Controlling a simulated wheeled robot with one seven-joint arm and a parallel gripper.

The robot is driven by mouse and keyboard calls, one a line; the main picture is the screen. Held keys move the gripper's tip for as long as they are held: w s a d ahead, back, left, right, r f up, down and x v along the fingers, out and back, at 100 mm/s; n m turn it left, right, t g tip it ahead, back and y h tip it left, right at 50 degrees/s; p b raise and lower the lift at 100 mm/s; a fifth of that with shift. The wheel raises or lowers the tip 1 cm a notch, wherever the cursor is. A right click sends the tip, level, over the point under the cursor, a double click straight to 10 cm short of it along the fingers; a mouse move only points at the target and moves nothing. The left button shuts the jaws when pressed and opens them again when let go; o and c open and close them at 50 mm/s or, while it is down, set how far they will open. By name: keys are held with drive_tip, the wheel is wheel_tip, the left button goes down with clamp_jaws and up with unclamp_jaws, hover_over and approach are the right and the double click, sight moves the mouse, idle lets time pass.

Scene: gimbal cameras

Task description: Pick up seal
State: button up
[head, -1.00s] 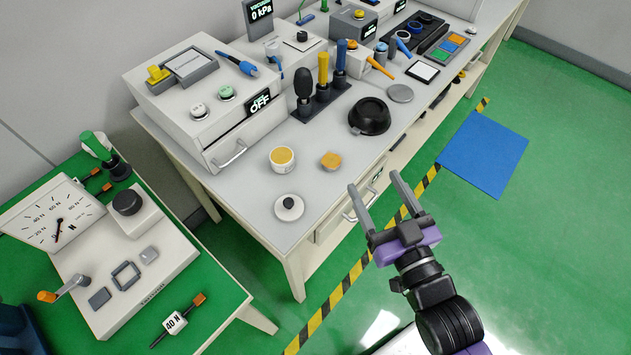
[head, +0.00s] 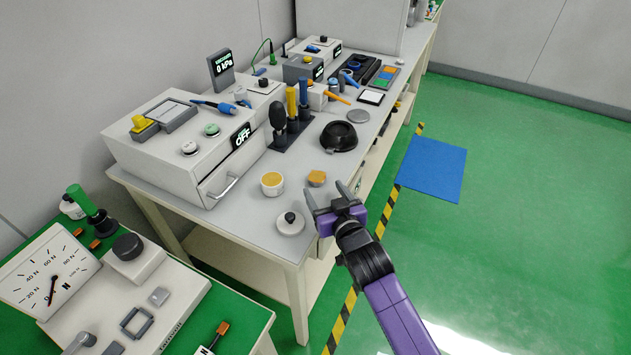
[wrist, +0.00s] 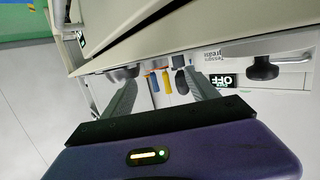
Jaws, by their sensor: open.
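No part is clearly marked as the seal. A small blue ring (head: 353,71) lies in a black tray (head: 366,82) toward the far end of the white bench, and a larger black round part with a raised rim (head: 338,137) lies nearer; I cannot tell which is the seal. My gripper (head: 330,192) is open and empty at the bench's near right edge, beside the white lid with a black knob (head: 289,220). In the wrist view my gripper (wrist: 158,85) shows its two grey fingers apart, with nothing between them up close.
Upright tools in a dark rack (head: 290,135) stand behind. A white drawer box with an OFF display (head: 243,136) fills the bench's left. The green floor at right is clear around a blue mat (head: 432,168).

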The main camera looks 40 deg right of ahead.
sight(318, 178)
drive_tip(key=x, duration=0.6)
drive_tip(key=shift+w+d+f+p, duration=0.1)
drive_tip(key=shift+d+f+p, duration=0.2)
drive_tip(key=shift+d, duration=0.05)
drive_tip(key=shift+c, duration=0.2)
drive_tip(key=shift+r, duration=0.1)
clamp_jaws()
